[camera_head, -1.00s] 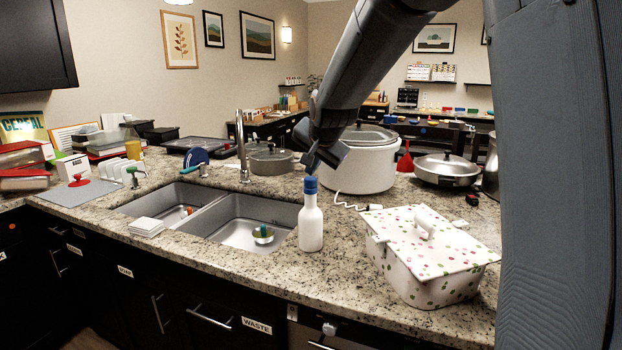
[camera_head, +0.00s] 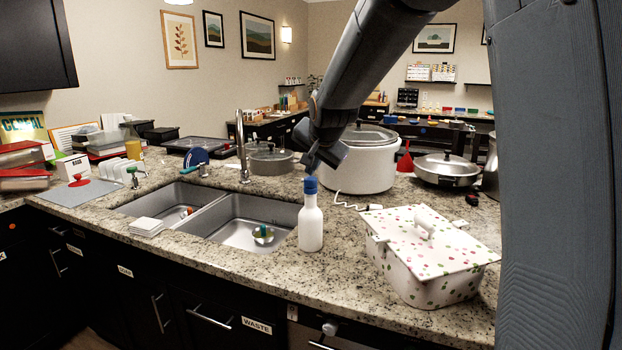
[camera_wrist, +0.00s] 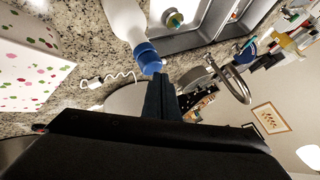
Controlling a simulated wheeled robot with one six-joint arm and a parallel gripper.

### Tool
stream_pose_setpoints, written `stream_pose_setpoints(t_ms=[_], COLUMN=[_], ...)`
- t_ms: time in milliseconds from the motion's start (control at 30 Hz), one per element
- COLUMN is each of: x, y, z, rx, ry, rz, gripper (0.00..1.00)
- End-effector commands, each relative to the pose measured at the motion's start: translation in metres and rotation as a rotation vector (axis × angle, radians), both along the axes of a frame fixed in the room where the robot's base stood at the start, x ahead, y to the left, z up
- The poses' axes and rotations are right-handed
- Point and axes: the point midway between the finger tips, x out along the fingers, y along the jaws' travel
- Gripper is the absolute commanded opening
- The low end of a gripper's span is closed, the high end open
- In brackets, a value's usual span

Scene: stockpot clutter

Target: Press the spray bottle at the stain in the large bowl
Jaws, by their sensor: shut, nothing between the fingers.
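A white bottle (camera_head: 311,228) with a blue cap (camera_head: 310,185) stands upright on the counter at the right of the sink. My gripper (camera_head: 313,160) is just above the cap, its fingers shut and empty. In the wrist view, the shut gripper (camera_wrist: 160,78) points at the blue cap (camera_wrist: 148,58), with the white bottle body (camera_wrist: 122,18) beyond. The fingertips look very close to the cap; I cannot tell whether they touch. I cannot make out a large bowl or a stain in either view.
The double sink (camera_head: 237,220) holds a small round item (camera_head: 263,236) in its right basin. A spotted lidded box (camera_head: 430,255) stands right of the bottle. A large white pot (camera_head: 365,165) and a white cord (camera_head: 347,204) are behind. White tiles (camera_head: 146,226) lie left.

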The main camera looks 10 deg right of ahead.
Motion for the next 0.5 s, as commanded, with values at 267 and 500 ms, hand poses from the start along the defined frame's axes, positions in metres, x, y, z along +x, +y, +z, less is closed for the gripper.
stream_pose_setpoints(t_ms=[267,500], x=[0.0004,0.0001], y=[-0.0001,-0.0001], z=[-0.0088,-0.0092], rx=[0.000,0.000], ry=[0.000,0.001], rz=[0.000,0.000], gripper=[0.00,0.00])
